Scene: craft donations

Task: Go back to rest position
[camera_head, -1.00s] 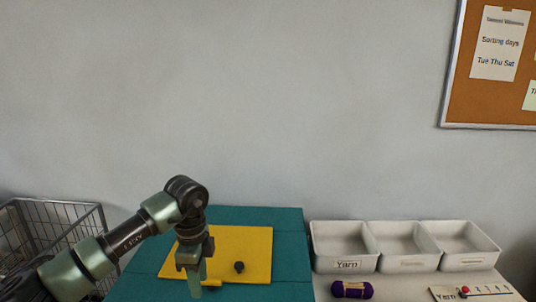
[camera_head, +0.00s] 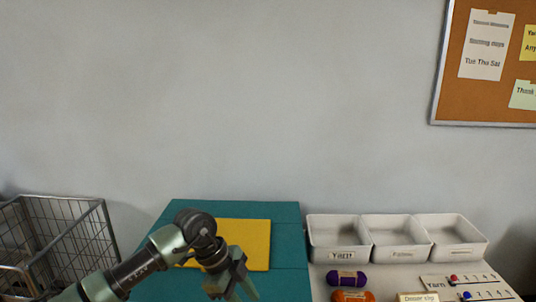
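My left arm comes in from the lower left, and its gripper (camera_head: 234,292) hangs over the front of the teal table mat (camera_head: 290,232). Its two fingers look spread apart, with nothing seen between them, though the tips are close to the picture's bottom edge. The yellow sheet (camera_head: 254,238) lies on the teal mat behind the gripper and is partly covered by the arm. My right gripper is not in view.
Three joined white bins (camera_head: 392,240) stand right, the left one labelled Yarn. Purple yarn (camera_head: 347,279) and orange yarn (camera_head: 352,297) lie before them, beside a counter board (camera_head: 470,281). A wire cart (camera_head: 70,245) stands at left. A corkboard (camera_head: 450,60) hangs upper right.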

